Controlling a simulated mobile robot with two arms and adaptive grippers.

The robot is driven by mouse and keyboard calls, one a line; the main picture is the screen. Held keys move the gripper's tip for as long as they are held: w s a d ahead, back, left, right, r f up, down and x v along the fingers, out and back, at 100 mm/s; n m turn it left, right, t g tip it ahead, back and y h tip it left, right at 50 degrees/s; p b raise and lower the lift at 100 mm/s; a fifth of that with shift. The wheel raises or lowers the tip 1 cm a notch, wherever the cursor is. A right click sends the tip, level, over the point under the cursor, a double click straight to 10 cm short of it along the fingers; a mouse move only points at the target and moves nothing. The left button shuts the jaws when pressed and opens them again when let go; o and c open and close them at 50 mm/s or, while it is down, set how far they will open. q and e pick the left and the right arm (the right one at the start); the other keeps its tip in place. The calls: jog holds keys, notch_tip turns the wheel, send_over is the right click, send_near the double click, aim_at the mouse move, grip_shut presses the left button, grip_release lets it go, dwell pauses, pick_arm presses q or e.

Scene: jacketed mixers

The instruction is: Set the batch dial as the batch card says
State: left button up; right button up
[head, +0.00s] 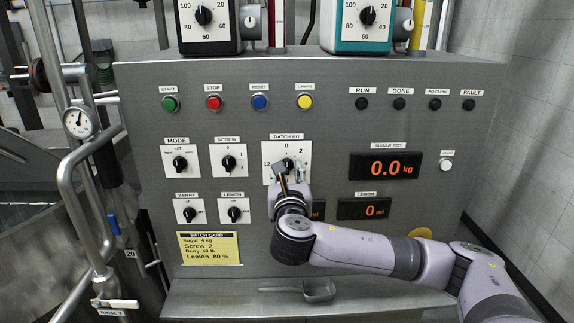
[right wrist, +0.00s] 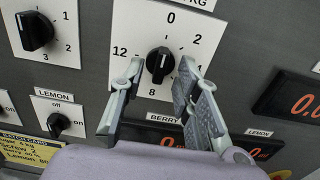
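The batch dial, labelled BATCH KG, is a black knob (head: 288,163) on a white plate; it also shows in the right wrist view (right wrist: 159,63). The plate carries 0 at the top, then 2, 4, 8 and 12. The knob's white mark points up, close to 0. My right gripper (right wrist: 159,70) is open, its fingertips on either side of the knob with gaps between; the depth is hard to tell. It hides the dial's lower part in the head view (head: 289,178). The yellow batch card (head: 209,248) reads Sugar 4 kg, Screw 2, Lemon 80 %; its berry line is unclear. My left gripper is not in view.
Screw (head: 228,162), mode (head: 180,164), berry (head: 190,214) and lemon (head: 234,213) dials sit left of the batch dial. The sugar display (head: 386,166) reads 0.0 kg. Coloured buttons line the panel above. A metal scoop (head: 318,290) lies on the ledge below.

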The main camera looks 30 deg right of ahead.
jog(key=shift+x, duration=0.85)
grip_shut()
